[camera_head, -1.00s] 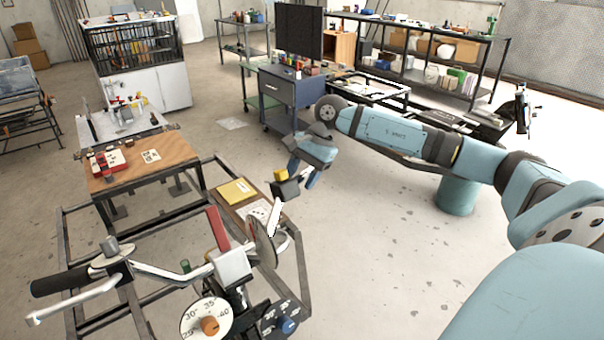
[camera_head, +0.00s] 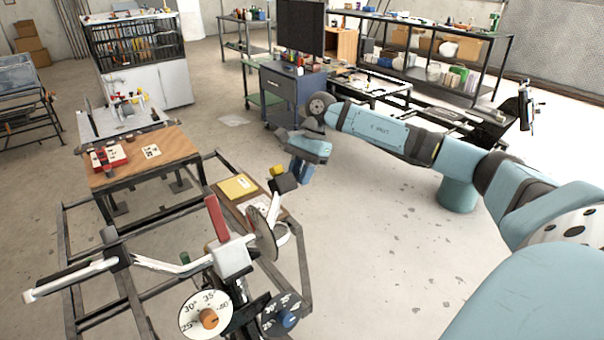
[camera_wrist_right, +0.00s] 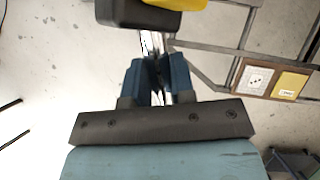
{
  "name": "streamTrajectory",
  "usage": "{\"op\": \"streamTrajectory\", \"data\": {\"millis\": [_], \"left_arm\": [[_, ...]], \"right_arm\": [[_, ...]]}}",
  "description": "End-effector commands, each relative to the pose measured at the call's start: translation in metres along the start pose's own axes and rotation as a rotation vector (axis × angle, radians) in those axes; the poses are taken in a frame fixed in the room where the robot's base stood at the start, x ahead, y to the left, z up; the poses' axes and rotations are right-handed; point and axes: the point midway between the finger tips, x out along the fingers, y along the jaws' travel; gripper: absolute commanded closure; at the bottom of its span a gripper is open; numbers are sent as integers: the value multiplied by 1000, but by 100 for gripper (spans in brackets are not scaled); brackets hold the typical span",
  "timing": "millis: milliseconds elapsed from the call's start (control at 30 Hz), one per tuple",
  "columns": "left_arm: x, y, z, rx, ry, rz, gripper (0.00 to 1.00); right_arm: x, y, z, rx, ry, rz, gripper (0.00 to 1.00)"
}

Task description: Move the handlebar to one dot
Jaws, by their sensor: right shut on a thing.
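The handlebar (camera_head: 160,266) is a pale bent bar across the lower left of the head view, mounted on a dark frame. Its left part carries a dark clamp and a white lever. Its right end rises to a black piece with a yellow top (camera_head: 283,180), also at the top of the right wrist view (camera_wrist_right: 140,12). My right gripper (camera_head: 302,171) is at this right end. In the right wrist view its blue fingers (camera_wrist_right: 152,74) are shut on a thin part of the handlebar. The exact contact is partly hidden. My left gripper is out of view.
Below the handlebar are a white numbered dial (camera_head: 190,322) with an orange knob and a darker dial (camera_head: 270,322) with a blue knob. A board (camera_head: 226,197) bears a yellow pad and a dotted white card. A wooden table (camera_head: 180,155) stands behind. Floor at right is clear.

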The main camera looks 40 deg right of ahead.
Motion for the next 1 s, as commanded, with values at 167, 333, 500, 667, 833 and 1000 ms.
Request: {"op": "streamTrajectory", "data": {"millis": [167, 333, 500, 667, 833, 1000], "left_arm": [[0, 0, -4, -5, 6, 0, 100], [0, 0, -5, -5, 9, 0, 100], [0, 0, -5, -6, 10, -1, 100], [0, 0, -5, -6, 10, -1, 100], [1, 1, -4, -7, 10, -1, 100], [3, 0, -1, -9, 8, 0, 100]], "right_arm": [[-3, -1, 0, 0, 1, -7, 100], [-5, -2, 1, -3, 1, -11, 70], [-4, -1, 1, -3, 0, -9, 52], [-4, -1, 0, -2, 0, -7, 52], [-14, -1, 0, -2, 2, -9, 52], [-47, -2, 0, -3, 2, -13, 52]]}}
